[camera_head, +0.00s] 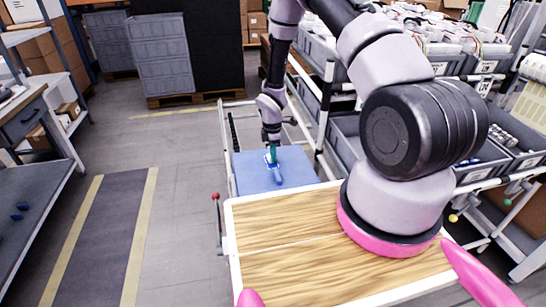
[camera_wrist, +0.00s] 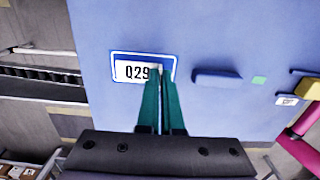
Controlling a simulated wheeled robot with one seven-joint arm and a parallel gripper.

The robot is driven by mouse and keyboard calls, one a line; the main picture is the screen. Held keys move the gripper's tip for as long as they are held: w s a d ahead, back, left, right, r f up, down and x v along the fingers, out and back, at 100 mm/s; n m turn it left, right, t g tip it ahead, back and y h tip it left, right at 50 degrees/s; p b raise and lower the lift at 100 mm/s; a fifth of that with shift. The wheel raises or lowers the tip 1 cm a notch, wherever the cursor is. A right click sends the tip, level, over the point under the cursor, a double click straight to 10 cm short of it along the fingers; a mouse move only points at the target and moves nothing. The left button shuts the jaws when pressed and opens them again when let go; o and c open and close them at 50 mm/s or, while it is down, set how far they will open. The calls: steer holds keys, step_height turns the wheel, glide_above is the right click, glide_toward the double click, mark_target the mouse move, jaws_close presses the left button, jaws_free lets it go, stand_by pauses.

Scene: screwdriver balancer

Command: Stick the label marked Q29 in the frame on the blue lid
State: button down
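The blue lid (camera_wrist: 225,35) fills most of the wrist view; in the head view it (camera_head: 300,172) lies beyond the wooden top. A white-edged frame (camera_wrist: 172,60) is on the lid, left of its raised blue handle. The white label (camera_wrist: 132,72) reads Q29 and appears within the frame's outline, towards its left side. Whether it lies flat on the lid I cannot tell. My gripper (camera_wrist: 158,72) has its teal fingers close together, pinching the label's right end. In the head view my gripper (camera_head: 272,154) points down at the lid.
The lid's handle (camera_wrist: 217,76) stands up just right of the frame. A small green square (camera_wrist: 259,80) is beyond it. The wooden top (camera_head: 290,235) lies nearer me. Racks of grey bins (camera_head: 480,165) stand at the right; the floor at the left is open.

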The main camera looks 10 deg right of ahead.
steer(key=shift+f, duration=0.65)
stand_by(1.5)
steer(key=c, duration=1)
jaws_free()
steer(key=shift+r, duration=0.1)
step_height(320, 180, up, 11)
steer(key=shift+f, duration=0.2)
steer(key=shift+a, duration=0.15)
